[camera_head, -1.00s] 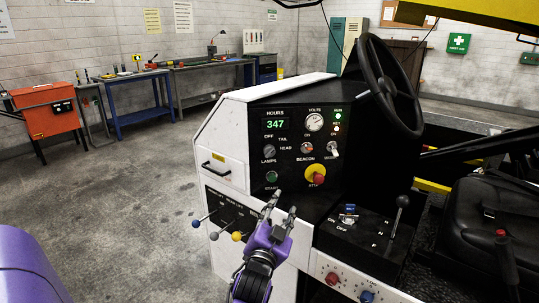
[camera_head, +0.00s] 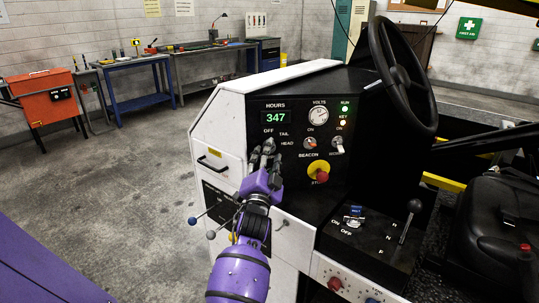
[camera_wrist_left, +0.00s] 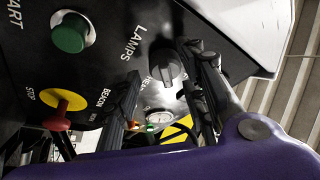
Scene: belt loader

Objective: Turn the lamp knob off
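The lamp knob (camera_wrist_left: 168,70) is a dark round knob on the black dash panel, beside the LAMPS label in the left wrist view. My left gripper (camera_head: 262,152) is at the panel under the OFF and TAIL labels. In the left wrist view its two fingers (camera_wrist_left: 162,66) stand apart, one on each side of the knob; I cannot tell whether they touch it. In the head view the fingers cover the knob, and its pointer setting is not clear. My right gripper is not in view.
A yellow and red stop button (camera_head: 320,172), a beacon switch (camera_head: 310,143) and another toggle (camera_head: 337,144) sit right of the gripper. The green START button (camera_wrist_left: 70,33) is close by. The steering wheel (camera_head: 404,75) stands at upper right, above the shift lever (camera_head: 413,206).

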